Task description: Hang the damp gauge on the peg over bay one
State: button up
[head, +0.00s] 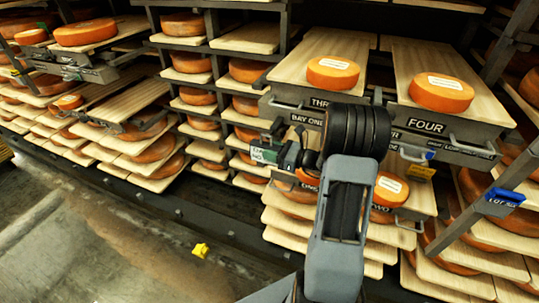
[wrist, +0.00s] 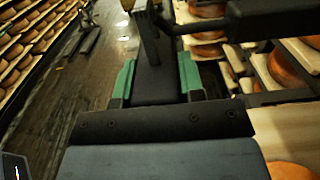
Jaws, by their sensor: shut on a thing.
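My gripper (head: 287,155) is in front of the bay one shelf in the head view, partly hidden by my own arm. The wrist view shows its green-padded fingers (wrist: 158,82) shut on a dark upright thing. The damp gauge (head: 263,155), with a small green and white label, sits at the gripper's tip in the head view. The BAY ONE plate (head: 308,119) is just above and to the right of the gripper. The peg cannot be made out clearly; I cannot tell whether the gauge touches it.
Cheese wheels lie on pulled-out boards marked THREE (head: 320,103) and FOUR (head: 425,125), close to my arm. A blue LOT SIX tag (head: 505,197) juts out at the right. A yellow thing (head: 201,250) lies on the floor. The floor at lower left is mostly clear.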

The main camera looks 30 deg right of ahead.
jog(key=shift+w+d+f, duration=0.15)
jog(key=shift+w+d, duration=0.55)
jog(key=shift+d, duration=0.05)
jog(key=shift+w+d+f+b, duration=0.35)
jog(key=shift+d+f+b, duration=0.1)
jog(key=shift+b, duration=0.1)
jog(key=shift+f, duration=0.1)
jog(key=o, duration=1.1)
jog(key=b+v, duration=0.2)
jog(key=v, duration=1.1)
jog(key=shift+s+d, duration=0.25)
jog(key=shift+s, duration=0.05)
